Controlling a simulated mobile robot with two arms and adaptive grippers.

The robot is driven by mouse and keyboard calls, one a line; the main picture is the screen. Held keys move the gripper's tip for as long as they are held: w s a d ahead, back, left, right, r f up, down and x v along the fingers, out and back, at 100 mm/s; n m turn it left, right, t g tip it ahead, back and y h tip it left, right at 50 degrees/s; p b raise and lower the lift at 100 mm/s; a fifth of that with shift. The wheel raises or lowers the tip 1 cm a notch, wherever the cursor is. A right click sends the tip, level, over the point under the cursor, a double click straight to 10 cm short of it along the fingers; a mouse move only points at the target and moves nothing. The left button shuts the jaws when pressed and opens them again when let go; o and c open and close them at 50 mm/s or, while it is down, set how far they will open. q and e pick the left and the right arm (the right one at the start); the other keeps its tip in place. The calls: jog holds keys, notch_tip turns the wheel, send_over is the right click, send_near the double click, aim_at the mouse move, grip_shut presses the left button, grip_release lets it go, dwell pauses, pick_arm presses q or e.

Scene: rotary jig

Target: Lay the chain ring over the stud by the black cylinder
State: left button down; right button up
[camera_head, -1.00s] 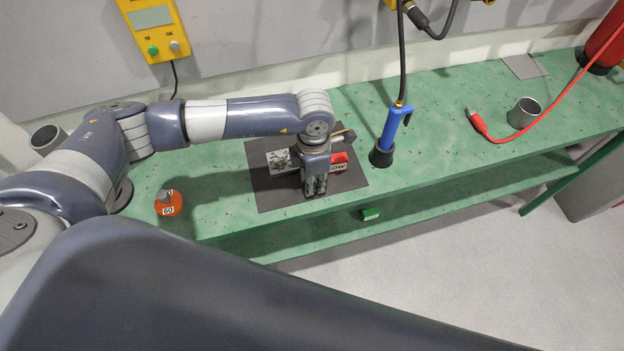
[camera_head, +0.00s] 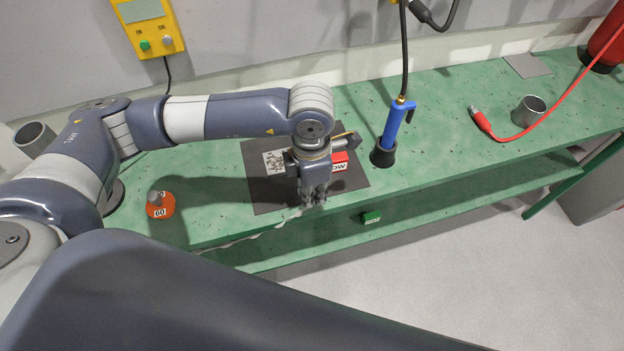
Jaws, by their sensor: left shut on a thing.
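My left gripper (camera_head: 313,202) points down over the front edge of the dark mat (camera_head: 262,190) on the green bench. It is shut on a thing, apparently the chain. A thin pale strand that looks like the chain (camera_head: 250,237) runs from near the fingertips down to the left, along the bench's front edge. The ring itself cannot be made out at the fingers. A speckled grey plate (camera_head: 273,161) and a red block (camera_head: 340,161) with white lettering show on either side of the gripper. I cannot make out the stud or a separate black cylinder. My right gripper is not in view.
A blue torch-like tool (camera_head: 394,125) stands in a black holder (camera_head: 382,156) right of the mat. An orange piece marked 60 (camera_head: 160,206) stands at the left. A metal cup (camera_head: 528,111) and red cable (camera_head: 560,100) lie right. The bench between holder and cup is clear.

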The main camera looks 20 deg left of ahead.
pick_arm(q)
jog(key=s+d+r+b, duration=0.1)
jog(key=s+d+b, duration=0.2)
jog(key=s, duration=0.7)
jog(key=shift+s, duration=0.35)
jog(key=shift+a, duration=0.1)
